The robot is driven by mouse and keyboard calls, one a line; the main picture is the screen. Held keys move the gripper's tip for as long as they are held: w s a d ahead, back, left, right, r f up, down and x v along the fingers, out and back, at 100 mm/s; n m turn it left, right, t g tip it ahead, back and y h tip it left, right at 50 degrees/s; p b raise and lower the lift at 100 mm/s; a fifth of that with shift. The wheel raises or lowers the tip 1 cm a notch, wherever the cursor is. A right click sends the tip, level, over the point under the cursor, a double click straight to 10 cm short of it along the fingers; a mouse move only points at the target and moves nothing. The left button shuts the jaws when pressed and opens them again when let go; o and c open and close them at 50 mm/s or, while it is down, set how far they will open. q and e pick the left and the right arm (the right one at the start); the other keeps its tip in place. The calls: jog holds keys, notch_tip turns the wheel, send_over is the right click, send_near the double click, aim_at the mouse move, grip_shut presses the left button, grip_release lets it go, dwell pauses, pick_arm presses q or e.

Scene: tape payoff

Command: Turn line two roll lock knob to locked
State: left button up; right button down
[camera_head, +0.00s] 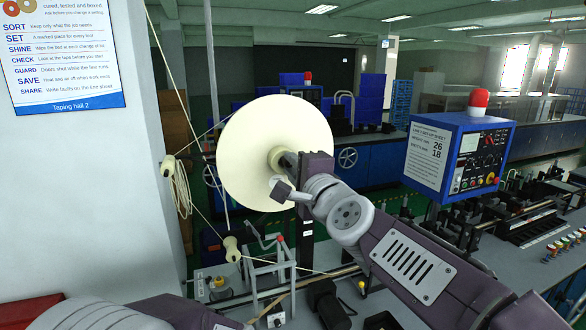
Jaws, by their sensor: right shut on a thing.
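A large cream tape roll (250,125) stands upright facing me on a dark post. My right gripper (284,161) reaches in from the lower right to the roll's centre. It is shut on the roll lock knob at the pale hub (274,157). The fingers and wrist hide most of the knob, so I cannot tell its angle or any lock mark. Parts of my left arm show along the bottom left edge, but its gripper is out of view.
A blue control box (437,160) with a red lamp (478,97) stands to the right above the line bench. A guide roller (232,248) and a grey frame (268,272) sit below the roll. A white pillar (80,190) bounds the left side.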

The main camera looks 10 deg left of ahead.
jog(key=shift+m, duration=0.6)
jog(key=c, duration=1.3)
grip_release()
jog(key=v, duration=0.9)
